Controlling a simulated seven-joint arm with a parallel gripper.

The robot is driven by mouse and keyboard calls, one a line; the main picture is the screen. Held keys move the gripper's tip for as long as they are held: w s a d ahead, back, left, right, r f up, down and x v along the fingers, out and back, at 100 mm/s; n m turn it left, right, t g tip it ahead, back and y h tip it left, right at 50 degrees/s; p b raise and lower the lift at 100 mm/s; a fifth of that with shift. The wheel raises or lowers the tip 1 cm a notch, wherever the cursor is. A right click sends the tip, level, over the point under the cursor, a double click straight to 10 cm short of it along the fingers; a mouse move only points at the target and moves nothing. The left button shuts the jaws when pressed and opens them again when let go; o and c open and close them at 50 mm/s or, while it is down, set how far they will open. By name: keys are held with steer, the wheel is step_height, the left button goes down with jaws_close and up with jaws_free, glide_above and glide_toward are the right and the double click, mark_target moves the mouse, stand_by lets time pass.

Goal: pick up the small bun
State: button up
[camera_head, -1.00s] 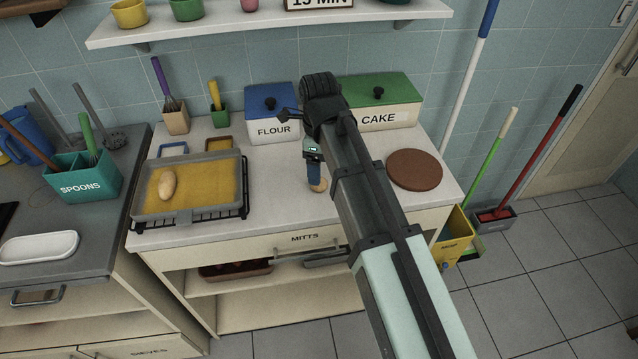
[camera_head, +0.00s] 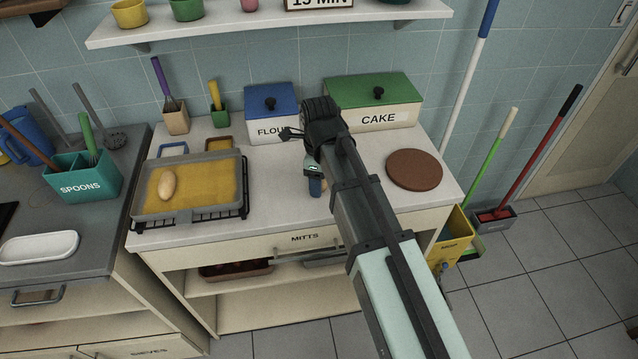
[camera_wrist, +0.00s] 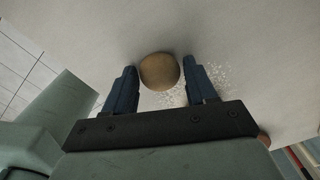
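The small bun (camera_wrist: 159,72) is round and golden brown on the pale counter. In the wrist view it lies between and slightly beyond the tips of my gripper (camera_wrist: 161,82). The two blue fingers are spread apart, with a visible gap to the bun on each side. In the head view my gripper (camera_head: 315,186) is low over the counter in front of the flour box, and my arm hides nearly all of the bun. I cannot tell the exact height of the fingertips above the counter.
A tray (camera_head: 243,180) holding a longer bun (camera_head: 167,184) sits on a black rack to the left. The blue flour box (camera_head: 270,100) and green-lidded cake box (camera_head: 378,118) stand behind. A round brown board (camera_head: 414,169) lies to the right. White specks (camera_wrist: 222,75) lie near the bun.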

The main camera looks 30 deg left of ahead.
steer(key=c, duration=0.7)
steer(key=shift+r, duration=0.1)
